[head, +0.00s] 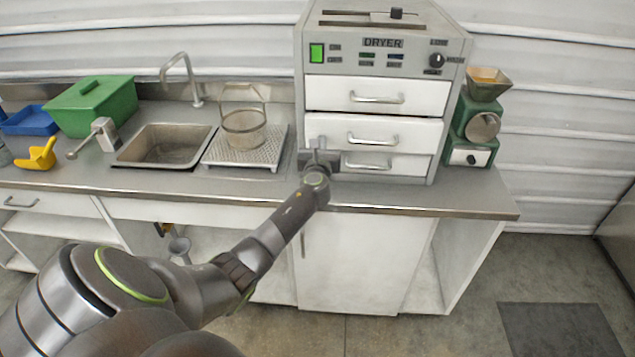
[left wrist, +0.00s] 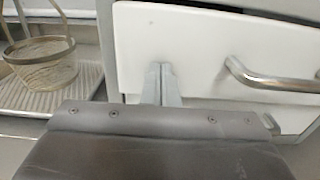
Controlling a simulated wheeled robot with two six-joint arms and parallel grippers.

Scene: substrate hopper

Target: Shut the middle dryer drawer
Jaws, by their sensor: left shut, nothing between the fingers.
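The grey dryer (head: 345,62) stands on the counter with three white drawers, one above another. The middle drawer (head: 410,128) seems to stand out a little, its front covering the top of the bottom drawer (head: 412,164). My left gripper (head: 319,150) is shut and empty at the left end of the middle drawer's front. In the left wrist view, the closed fingertips (left wrist: 161,70) point at a white drawer front (left wrist: 195,40), left of its bar handle (left wrist: 270,80). I cannot tell whether they touch it. My right gripper is not in view.
A wire basket (head: 244,128) on a perforated tray (head: 222,152) stands left of the dryer, beside a sink (head: 165,144). A green machine with a hopper (head: 487,85) stands close on the right. The counter's front edge (head: 440,206) runs below my left gripper.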

